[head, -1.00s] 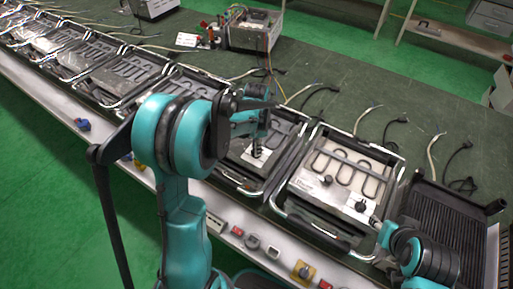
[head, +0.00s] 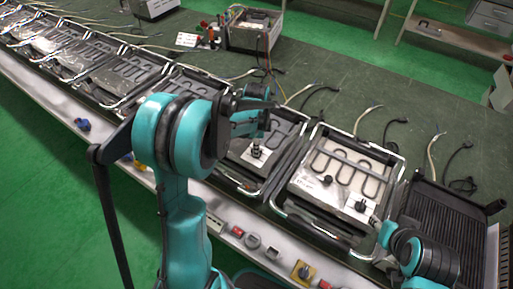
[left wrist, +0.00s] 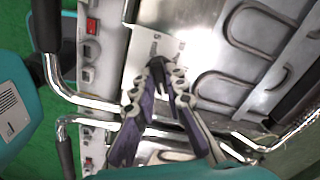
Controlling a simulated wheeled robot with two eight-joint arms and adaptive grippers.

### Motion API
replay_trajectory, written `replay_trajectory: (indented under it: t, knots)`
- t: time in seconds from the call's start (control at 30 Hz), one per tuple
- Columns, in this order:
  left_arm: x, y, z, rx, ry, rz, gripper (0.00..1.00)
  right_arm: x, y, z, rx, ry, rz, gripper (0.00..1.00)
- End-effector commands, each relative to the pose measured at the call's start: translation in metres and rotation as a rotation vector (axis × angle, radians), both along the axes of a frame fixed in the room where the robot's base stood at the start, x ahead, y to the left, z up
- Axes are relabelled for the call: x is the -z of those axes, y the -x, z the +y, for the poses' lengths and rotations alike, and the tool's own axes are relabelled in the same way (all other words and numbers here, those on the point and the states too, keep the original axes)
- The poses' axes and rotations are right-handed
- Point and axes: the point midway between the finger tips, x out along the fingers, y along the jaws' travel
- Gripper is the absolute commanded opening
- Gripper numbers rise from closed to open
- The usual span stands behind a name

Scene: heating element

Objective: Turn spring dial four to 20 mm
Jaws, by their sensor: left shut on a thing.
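The heating unit (head: 236,177) under my left gripper is a metal frame with a light plate and looped heating rods. A dark dial (head: 257,150) stands on its plate in the head view. My left gripper (head: 262,128) is over this dial, pointing down. In the left wrist view the two fingers (left wrist: 168,70) come close together over the plate, shut on a small dark part, the dial (left wrist: 158,74), which they mostly hide. The scale marks are too small to read. My right arm is at the lower right; its gripper (head: 383,232) is hardly distinguishable beside the neighbouring unit.
A black ribbed tray (head: 445,220) stands at far right. More units line the bench at left. Switches (head: 252,241) run along the front edge.

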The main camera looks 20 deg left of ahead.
Motion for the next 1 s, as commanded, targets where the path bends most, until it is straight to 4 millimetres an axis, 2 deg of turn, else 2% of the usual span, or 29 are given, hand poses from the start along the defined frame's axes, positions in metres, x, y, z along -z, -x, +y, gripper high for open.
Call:
replay_trajectory:
  t: [0.17,0.2,0.23,0.27,0.57,0.67,0.77,1.0]
  knots:
    - [0.0,0.0,0.0,-0.001,0.0,0.0,0.0,0.0,0.0,0.0,0.0,0.0,0.0,0.4]
    - [0.0,0.0,0.0,-0.001,0.0,0.0,0.22,0.0,0.0,0.0,0.0,0.0,0.0,0.4]
    - [0.0,0.0,0.0,-0.001,0.0,0.0,0.3,0.0,0.0,0.0,0.0,0.0,0.0,0.4]
    - [0.0,0.0,0.0,-0.001,0.0,0.0,0.33,0.0,0.0,0.0,0.0,0.0,0.0,0.4]
    - [-0.001,0.0,0.0,-0.001,0.0,0.0,0.33,0.0,0.0,0.0,0.0,0.0,0.0,0.4]
    - [-0.009,0.0,0.0,-0.001,0.0,0.0,0.33,0.0,0.0,0.0,0.0,0.0,0.0,0.4]
    - [-0.025,0.0,0.0,-0.001,0.0,0.0,0.33,0.0,0.0,0.0,0.0,0.0,0.0,0.4]
    - [-0.078,0.0,0.0,-0.001,0.0,0.0,0.33,0.0,0.0,0.0,0.0,0.0,0.0,0.4]
